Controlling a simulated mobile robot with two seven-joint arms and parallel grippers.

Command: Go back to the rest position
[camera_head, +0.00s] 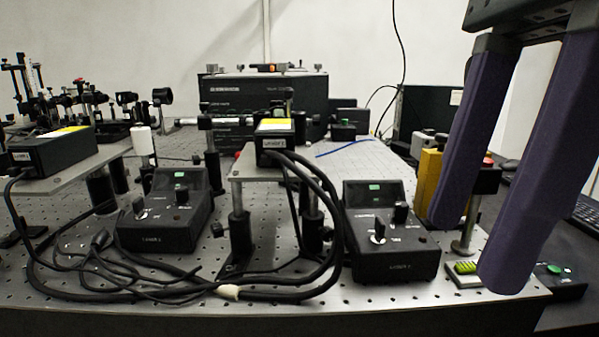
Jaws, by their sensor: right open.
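My right gripper (468,252) hangs in from the top right with its two long purple fingers pointing down. Its fingers are apart, with nothing held between them. It is in front of the bench's right end and hides part of a yellow box (429,180) and a post there. My left gripper is not in the picture.
A perforated optical bench (330,292) carries two black control boxes (165,222) (390,235), laser heads on raised plates and loose black cables. A small green-topped piece (466,268) lies by the right fingertips. A keyboard (586,212) is at the right edge.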

